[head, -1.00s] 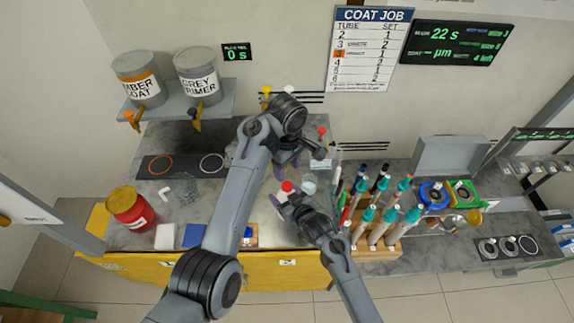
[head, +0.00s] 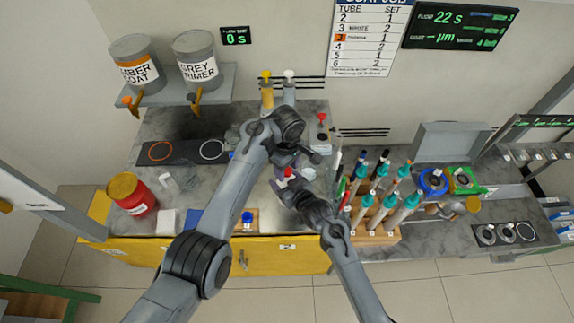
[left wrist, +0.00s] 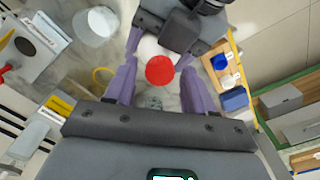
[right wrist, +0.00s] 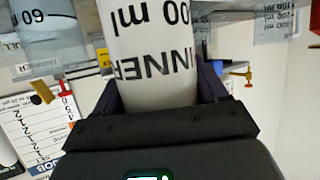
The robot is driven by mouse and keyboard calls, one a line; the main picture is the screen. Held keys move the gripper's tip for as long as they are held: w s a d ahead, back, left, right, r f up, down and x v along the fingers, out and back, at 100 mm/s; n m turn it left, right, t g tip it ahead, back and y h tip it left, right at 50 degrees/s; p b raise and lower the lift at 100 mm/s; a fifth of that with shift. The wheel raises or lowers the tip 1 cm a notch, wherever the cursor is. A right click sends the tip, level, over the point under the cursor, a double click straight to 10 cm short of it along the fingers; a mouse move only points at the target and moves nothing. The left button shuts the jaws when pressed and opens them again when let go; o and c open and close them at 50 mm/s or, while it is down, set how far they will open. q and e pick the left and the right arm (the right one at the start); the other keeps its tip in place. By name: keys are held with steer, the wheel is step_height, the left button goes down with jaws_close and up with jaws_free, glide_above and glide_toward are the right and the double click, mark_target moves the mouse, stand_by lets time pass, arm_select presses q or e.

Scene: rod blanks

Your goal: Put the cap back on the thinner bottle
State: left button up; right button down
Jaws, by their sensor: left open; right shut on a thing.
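The thinner bottle is white with black lettering and fills the middle of the right wrist view (right wrist: 155,50). My right gripper (head: 288,190) is shut on it and holds it upright or nearly so. A round red cap (left wrist: 160,70) is at the bottle's top; it also shows in the head view (head: 289,172). I cannot tell whether it is fully seated. My left gripper (head: 288,158) is open just above the cap. In the left wrist view its two fingers lie either side of the cap, without visible contact.
A rack of teal-topped tubes (head: 385,212) stands right of my right gripper. A red can (head: 133,194) is at the counter's left, and a clear beaker (head: 187,178) is near it. A white cup (left wrist: 95,25) stands close to the grippers.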

arm_select(q)
jaws_close()
steer(key=m, duration=0.6)
steer(key=shift+m, duration=0.3)
steer(key=shift+o, duration=0.3)
jaws_free()
steer(key=shift+r, duration=0.1)
